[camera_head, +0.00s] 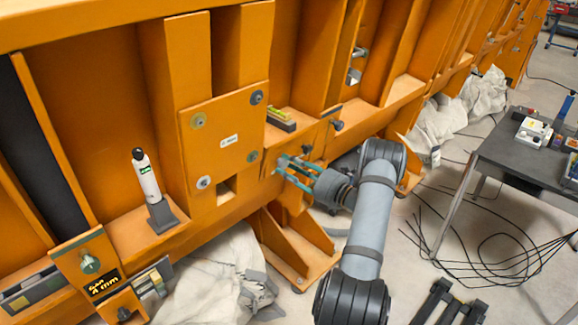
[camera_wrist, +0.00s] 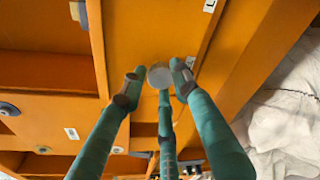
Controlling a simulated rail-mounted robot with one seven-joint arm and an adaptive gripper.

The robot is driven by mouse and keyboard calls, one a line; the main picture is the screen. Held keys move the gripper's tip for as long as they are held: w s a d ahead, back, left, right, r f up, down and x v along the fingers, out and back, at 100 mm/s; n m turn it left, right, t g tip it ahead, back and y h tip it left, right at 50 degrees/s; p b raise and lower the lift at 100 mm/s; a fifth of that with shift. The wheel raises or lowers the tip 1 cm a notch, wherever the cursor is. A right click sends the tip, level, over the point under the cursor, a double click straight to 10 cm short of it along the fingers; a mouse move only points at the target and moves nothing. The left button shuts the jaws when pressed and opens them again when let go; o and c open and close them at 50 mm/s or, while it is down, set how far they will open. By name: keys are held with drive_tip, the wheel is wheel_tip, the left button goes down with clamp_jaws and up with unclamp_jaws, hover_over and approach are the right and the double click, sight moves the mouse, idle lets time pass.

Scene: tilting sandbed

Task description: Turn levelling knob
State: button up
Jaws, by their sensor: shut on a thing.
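A round grey knob (camera_wrist: 160,76) shows in the wrist view against the orange frame. The teal fingers of my gripper (camera_wrist: 157,72) close around it, two from the sides and one from below in the picture. A spirit level (camera_head: 281,119) with a yellow-green top lies on the ledge just above my gripper.
A white cylinder on a dark stand (camera_head: 150,185) stands on the ledge at left. A dark knob (camera_head: 337,125) sticks out right of my gripper. Pale cloth (camera_head: 215,270) lies below the frame. A dark table (camera_head: 505,155) and loose floor cables are at right.

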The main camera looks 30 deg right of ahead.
drive_tip(key=m, duration=0.4)
drive_tip(key=m+y, duration=0.1)
drive_tip(key=m, duration=0.1)
drive_tip(key=shift+d+t, duration=0.4)
idle(0.4)
drive_tip(key=o, duration=1)
drive_tip(key=shift+o, duration=0.6)
drive_tip(key=shift+f, duration=0.1)
drive_tip(key=shift+a, duration=0.15)
drive_tip(key=v, duration=1.2)
